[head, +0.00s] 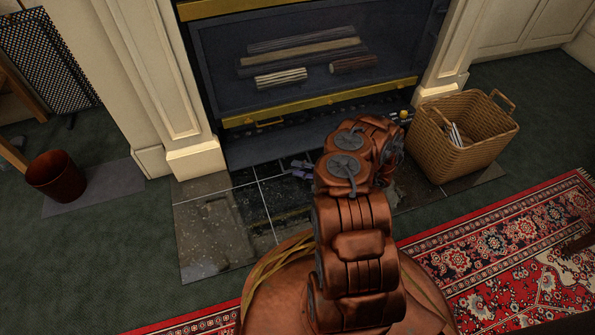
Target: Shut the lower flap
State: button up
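The fireplace (215,60) stands at the top middle, with a dark glazed front framed in brass. Below its lower brass bar (240,120), a plain dark panel (245,150), which looks like the lower flap, slopes out over the hearth and seems to be open. My arm covers its right part, so its exact angle is unclear. My arm reaches forward over the hearth. Dark parts at its far end, perhaps my gripper (392,150), are mostly hidden behind my wrist. I cannot tell whether the fingers are open or touch the panel.
A wicker basket (450,145) stands on the right of the hearth. A brown bin (56,176) and a black mesh screen (45,55) are at left. A small purple-grey thing (300,169) shows on the dark hearth tiles (215,235). A red rug (500,250) covers the right floor.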

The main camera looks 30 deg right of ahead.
jog(key=shift+w+a, duration=0.2)
jog(key=shift+w, duration=0.1)
jog(key=shift+c, duration=0.3)
grip_shut()
